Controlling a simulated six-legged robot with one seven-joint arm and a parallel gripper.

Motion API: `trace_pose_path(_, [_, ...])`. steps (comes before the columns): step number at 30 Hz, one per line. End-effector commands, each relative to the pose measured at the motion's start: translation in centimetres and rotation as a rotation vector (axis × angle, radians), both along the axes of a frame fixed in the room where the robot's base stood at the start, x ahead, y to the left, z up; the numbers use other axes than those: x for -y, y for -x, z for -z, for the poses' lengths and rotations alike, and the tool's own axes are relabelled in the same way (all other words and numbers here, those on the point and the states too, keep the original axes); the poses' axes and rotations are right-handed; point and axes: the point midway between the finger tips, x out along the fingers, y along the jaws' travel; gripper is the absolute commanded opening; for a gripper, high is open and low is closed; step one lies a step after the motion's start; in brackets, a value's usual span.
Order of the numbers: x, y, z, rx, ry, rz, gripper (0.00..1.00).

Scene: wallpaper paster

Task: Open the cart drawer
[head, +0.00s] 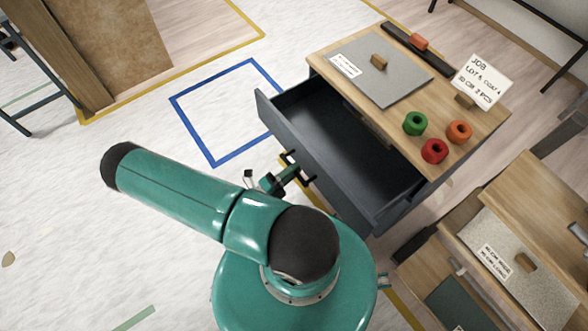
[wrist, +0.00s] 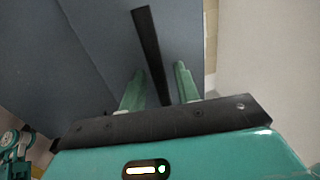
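The cart's dark grey drawer (head: 330,165) is pulled well out from under the cart's wooden top (head: 385,75), and its inside looks empty. A black bar handle (head: 311,181) is on the drawer's front. My gripper (head: 292,172) is at this handle. In the wrist view the handle (wrist: 148,40) runs between the two green fingers of my gripper (wrist: 160,72). The fingers are apart, with a gap showing on each side of the bar, so the gripper is open around it. The drawer's blue-grey front (wrist: 95,45) fills the upper left there.
On the cart top are a grey board (head: 380,85), green (head: 415,123), red (head: 434,151) and orange (head: 459,131) rings, and a job card (head: 482,80). Another wooden unit (head: 515,260) stands at lower right. Floor with a blue taped square (head: 190,130) is clear left of the drawer.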

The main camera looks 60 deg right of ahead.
Motion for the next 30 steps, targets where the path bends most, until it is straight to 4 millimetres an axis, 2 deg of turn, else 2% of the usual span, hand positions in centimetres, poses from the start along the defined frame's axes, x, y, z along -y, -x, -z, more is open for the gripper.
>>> trace_pose_path(5, [-2.7,-1.3,0.7,0.002,-0.004,-0.004,0.32])
trace_pose_path(15, [-9.3,-4.1,2.4,0.001,-0.003,-0.003,0.32])
trace_pose_path(18, [-10.6,-4.7,2.7,0.0,-0.002,-0.003,0.32])
trace_pose_path(23, [-11.7,-5.1,2.9,0.001,-0.002,-0.001,0.32])
trace_pose_path(30, [-11.8,-5.1,2.9,-0.001,-0.001,-0.001,0.32])
